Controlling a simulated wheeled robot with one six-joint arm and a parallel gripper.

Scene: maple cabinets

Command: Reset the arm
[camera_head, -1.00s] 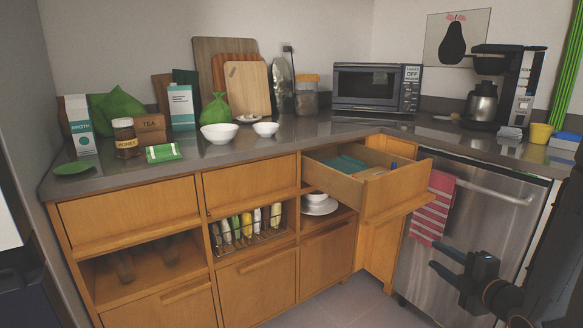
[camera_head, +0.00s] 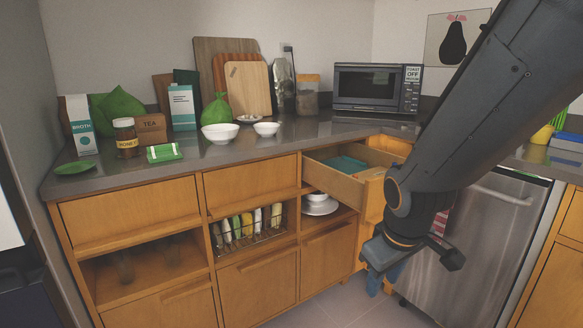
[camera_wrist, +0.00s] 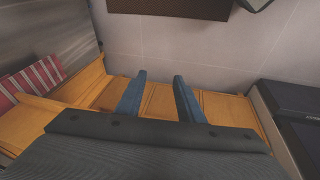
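My gripper (camera_head: 384,284) hangs low in front of the cabinets in the head view, fingers pointing down. It is below the open drawer (camera_head: 334,181) and left of the steel dishwasher (camera_head: 468,250). My dark arm crosses the right half of the view and hides most of the drawer's front. In the wrist view my gripper (camera_wrist: 160,76) has its two blue fingers apart with nothing between them.
The counter (camera_head: 220,153) carries bowls, a green bag, cartons and cutting boards, with a microwave (camera_head: 370,87) at the back. A red striped towel (camera_wrist: 31,80) is near the gripper. The floor (camera_head: 330,309) below is clear.

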